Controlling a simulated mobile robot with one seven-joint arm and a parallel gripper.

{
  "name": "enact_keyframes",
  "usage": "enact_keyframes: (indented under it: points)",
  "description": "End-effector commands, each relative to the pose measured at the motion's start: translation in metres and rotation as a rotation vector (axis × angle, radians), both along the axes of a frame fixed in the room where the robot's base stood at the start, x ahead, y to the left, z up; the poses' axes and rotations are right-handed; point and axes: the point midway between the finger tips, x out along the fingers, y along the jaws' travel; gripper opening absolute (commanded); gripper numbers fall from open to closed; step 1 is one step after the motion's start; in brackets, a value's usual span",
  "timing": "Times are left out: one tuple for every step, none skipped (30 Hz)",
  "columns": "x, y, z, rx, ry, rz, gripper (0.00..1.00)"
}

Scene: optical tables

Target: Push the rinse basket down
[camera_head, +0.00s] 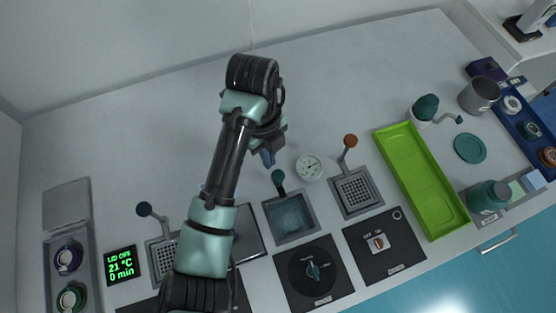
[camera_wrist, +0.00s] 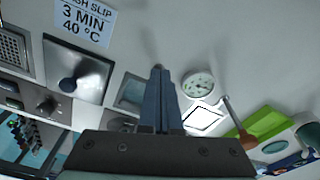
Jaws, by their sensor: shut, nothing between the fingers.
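My gripper (camera_head: 268,160) is shut and empty, pointing down above the bench. In the wrist view its blue fingers (camera_wrist: 160,98) are pressed together. Just beyond the fingertips in the head view is a teal handle knob (camera_head: 278,175) at the back of a square basin (camera_head: 292,216) with bluish liquid. To the right is a perforated grey basket (camera_head: 356,190) with an orange-brown knob (camera_head: 350,141), its grid showing high in its frame. Another perforated basket (camera_head: 162,252) with a dark blue knob (camera_head: 144,209) is at left, partly behind my arm. No readable label shows which is the rinse basket.
A round dial gauge (camera_head: 309,167) stands between the middle and right handles. A green tray (camera_head: 420,180) lies to the right. A dial panel (camera_head: 311,271) and a switch panel (camera_head: 383,246) are in front. The bench behind the handles is clear.

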Motion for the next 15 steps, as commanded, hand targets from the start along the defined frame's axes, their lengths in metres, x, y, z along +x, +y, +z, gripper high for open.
enact_keyframes:
  points:
    - [0.005, 0.004, 0.003, 0.001, 0.001, 0.001, 0.00]
    - [0.006, 0.005, 0.003, 0.000, 0.000, -0.001, 0.00]
    - [0.007, 0.005, 0.003, -0.001, 0.001, -0.002, 0.00]
    - [0.007, 0.005, 0.003, -0.001, 0.001, -0.002, 0.00]
    - [0.007, 0.005, 0.003, -0.002, 0.000, -0.002, 0.00]
    - [0.007, 0.005, 0.003, -0.002, 0.000, -0.002, 0.00]
    - [0.007, 0.005, 0.003, -0.002, 0.000, -0.002, 0.00]
    - [0.007, 0.005, 0.003, -0.002, 0.000, -0.002, 0.00]
    - [0.006, 0.005, 0.003, -0.002, 0.000, -0.002, 0.00]
    - [0.007, 0.005, 0.003, -0.002, 0.000, -0.002, 0.00]
    - [0.007, 0.005, 0.004, -0.001, -0.001, -0.001, 0.00]
    - [0.007, 0.005, 0.006, -0.001, -0.001, -0.001, 0.00]
    - [0.007, 0.006, 0.009, -0.001, -0.002, -0.001, 0.00]
    - [0.008, 0.006, 0.011, 0.000, -0.003, -0.001, 0.00]
    - [0.008, 0.006, 0.017, 0.000, -0.002, -0.001, 0.00]
